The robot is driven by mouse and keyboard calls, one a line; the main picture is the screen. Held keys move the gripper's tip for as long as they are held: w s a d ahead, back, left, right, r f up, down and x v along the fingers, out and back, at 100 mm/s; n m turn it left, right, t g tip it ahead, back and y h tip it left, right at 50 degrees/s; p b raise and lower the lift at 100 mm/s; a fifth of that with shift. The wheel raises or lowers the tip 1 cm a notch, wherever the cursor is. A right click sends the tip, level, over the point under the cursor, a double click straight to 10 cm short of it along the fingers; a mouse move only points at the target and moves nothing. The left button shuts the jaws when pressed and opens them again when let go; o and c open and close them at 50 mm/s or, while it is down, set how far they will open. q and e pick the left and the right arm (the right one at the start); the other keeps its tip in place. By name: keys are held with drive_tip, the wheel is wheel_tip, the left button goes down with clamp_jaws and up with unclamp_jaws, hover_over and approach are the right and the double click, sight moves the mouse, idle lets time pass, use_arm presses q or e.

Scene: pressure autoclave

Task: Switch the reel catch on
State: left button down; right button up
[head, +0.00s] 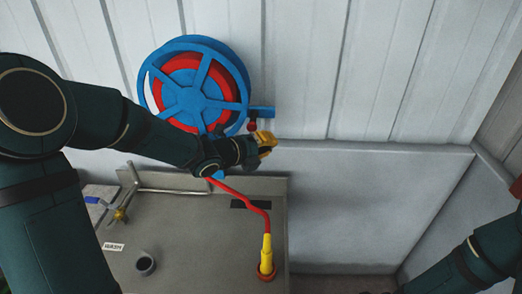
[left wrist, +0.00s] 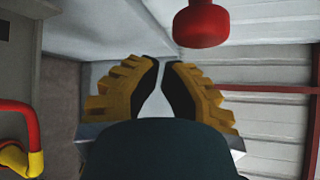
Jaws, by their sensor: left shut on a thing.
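The hose reel (head: 190,98), blue with a red drum, is on the ribbed wall. A blue bracket (head: 263,111) sticks out at its right. Below the bracket is a small red knob (head: 252,126), apparently the reel catch; it also shows in the left wrist view (left wrist: 201,24). My left gripper (head: 267,142), with yellow fingers, is just below and right of the knob. In the left wrist view its fingers (left wrist: 161,66) are close together, with the knob beyond them to the right, not visibly between them. What they grip cannot be made out. My right gripper is out of view.
A red hose (head: 240,194) runs down to a yellow nozzle (head: 266,248) on the grey counter (head: 190,245). A tap with a blue handle (head: 93,200) and a dark round opening (head: 145,263) are at left. The wall right of the reel is clear.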

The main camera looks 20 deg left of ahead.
use_arm(q)
drive_tip(key=v, duration=0.9)
drive_tip(key=shift+s+p, duration=0.4)
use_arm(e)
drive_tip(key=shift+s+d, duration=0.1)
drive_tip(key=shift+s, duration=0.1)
